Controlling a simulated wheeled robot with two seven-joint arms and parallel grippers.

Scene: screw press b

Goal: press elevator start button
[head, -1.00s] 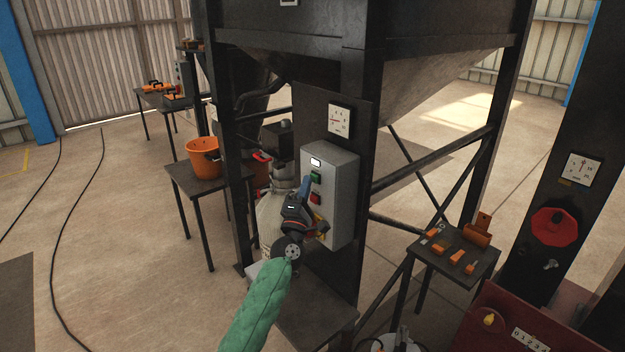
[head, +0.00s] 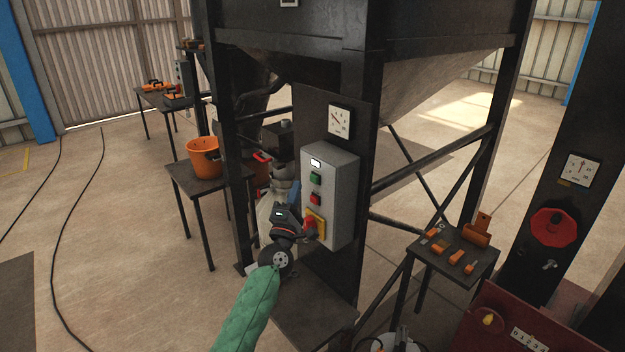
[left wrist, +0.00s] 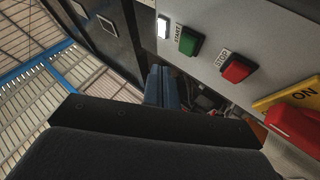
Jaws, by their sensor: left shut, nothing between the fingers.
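A grey control box (head: 341,195) is fixed to a dark post. The green START button (head: 316,179) is on its front face, below a lit white lamp (head: 316,163); the button also shows in the left wrist view (left wrist: 188,41). The red STOP button (head: 316,198) is under it, labelled in the left wrist view (left wrist: 235,68). My left gripper (head: 295,190) is shut and empty, left of the box face. Its blue fingertips (left wrist: 158,84) appear apart from the green button, which is fully visible. My right gripper is not in view.
A red rotary switch (head: 311,228) on a yellow plate sits low on the box, close to my left wrist. A gauge (head: 340,121) is above the box. A dark table (head: 300,311) lies below, and an orange bucket (head: 203,157) stands at left.

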